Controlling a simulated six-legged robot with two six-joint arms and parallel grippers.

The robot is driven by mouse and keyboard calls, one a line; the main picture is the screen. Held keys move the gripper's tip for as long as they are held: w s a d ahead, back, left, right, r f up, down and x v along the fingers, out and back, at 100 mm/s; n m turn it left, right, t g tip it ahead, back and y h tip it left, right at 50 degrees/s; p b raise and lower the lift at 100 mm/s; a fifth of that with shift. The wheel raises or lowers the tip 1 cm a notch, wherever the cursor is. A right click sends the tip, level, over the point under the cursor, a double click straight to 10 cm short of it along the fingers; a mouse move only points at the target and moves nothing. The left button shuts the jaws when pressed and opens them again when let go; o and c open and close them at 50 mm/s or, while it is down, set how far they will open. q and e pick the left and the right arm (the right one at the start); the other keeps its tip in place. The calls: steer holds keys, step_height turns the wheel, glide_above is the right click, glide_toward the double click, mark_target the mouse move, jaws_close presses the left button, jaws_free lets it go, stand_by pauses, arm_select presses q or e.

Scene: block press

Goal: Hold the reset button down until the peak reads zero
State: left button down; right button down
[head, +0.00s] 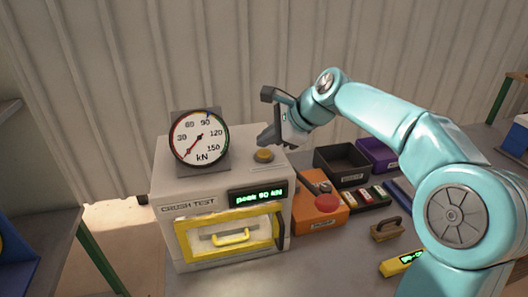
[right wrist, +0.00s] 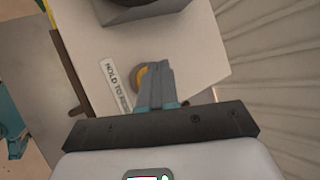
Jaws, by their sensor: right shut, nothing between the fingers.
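The crush test machine (head: 165,222) stands on the bench in the head view, with a yellow-framed door on its front. Its round dial gauge (head: 199,138) has a red needle pointing to the lower left, near the low end. The green display (head: 258,194) reads "peak 90 kN". The yellow reset button (head: 263,155) is on the machine's top; it also shows in the right wrist view (right wrist: 138,76), partly hidden by my fingers. My right gripper (head: 266,140) is shut and empty, with its tips just above or at the button; I cannot tell whether they touch. My left gripper is not in view.
A brush-like block (head: 386,230) and a yellow device (head: 401,263) lie nearer. A "hold to reset" label (right wrist: 117,85) is beside the button.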

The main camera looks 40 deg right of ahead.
mark_target(268, 154)
steer(key=shift+f, duration=0.35)
steer(key=shift+f+b, duration=0.5)
steer(key=shift+f, duration=0.05)
stand_by(0.5)
stand_by(1.9)
steer(key=shift+r+p, duration=1)
steer(key=shift+p, duration=0.05)
step_height(268, 154, up, 5)
steer(key=p, duration=0.5)
steer(key=shift+s, duration=0.15)
